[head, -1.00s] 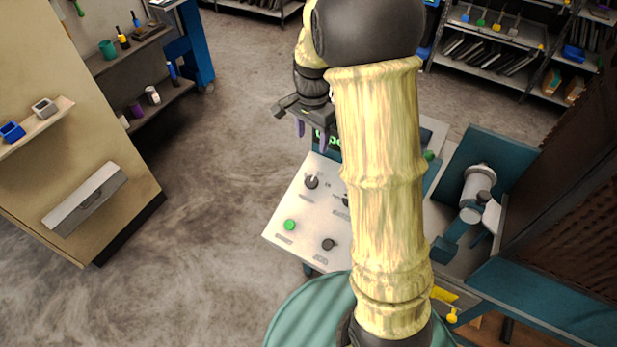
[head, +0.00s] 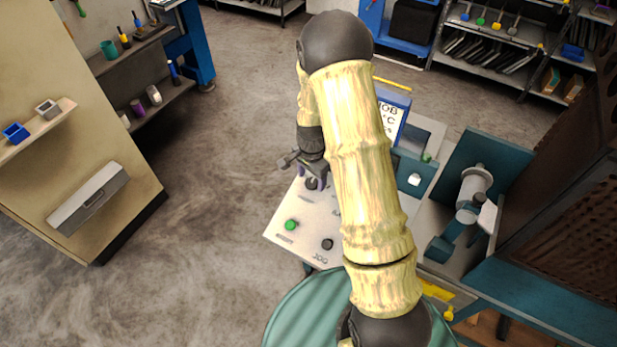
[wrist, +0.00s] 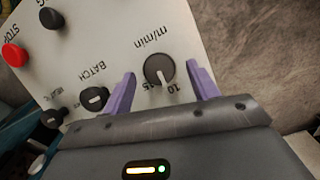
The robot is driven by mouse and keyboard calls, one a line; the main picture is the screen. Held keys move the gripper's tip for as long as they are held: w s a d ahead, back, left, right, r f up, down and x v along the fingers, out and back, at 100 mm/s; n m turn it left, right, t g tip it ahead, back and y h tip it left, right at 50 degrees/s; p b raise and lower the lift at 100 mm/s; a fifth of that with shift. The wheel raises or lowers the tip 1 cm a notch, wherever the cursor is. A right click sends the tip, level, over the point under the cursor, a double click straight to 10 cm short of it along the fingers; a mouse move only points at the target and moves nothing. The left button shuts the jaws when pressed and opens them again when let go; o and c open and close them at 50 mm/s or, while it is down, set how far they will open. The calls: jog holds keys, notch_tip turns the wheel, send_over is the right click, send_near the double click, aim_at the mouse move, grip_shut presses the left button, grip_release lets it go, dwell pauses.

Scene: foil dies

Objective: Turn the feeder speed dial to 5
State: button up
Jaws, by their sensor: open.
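The feeder speed dial (wrist: 158,70) is a dark round knob marked "m/min" on the pale control panel (wrist: 115,45). In the wrist view it lies between my gripper's two purple fingers (wrist: 160,75), with space showing on both sides. A light mark on it points toward the printed 10 and 15; its exact reading is unclear, and no 5 is visible. In the head view my gripper (head: 312,176) is open over the panel's upper left, with the dial (head: 311,184) partly hidden beneath it. Whether the fingers touch the dial cannot be told.
The panel also bears a red STOP button (wrist: 14,55), a BATCH knob (wrist: 94,98), another dark knob (wrist: 52,117), a JOG knob (head: 328,244) and a green button (head: 291,225). My arm hides the panel's right part. Open floor (head: 205,230) lies to the left.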

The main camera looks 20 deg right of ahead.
jog(key=shift+f, duration=0.6)
jog(key=c, duration=1)
jog(key=shift+a, duration=0.2)
jog(key=shift+d+r, duration=0.1)
jog(key=shift+d, duration=0.05)
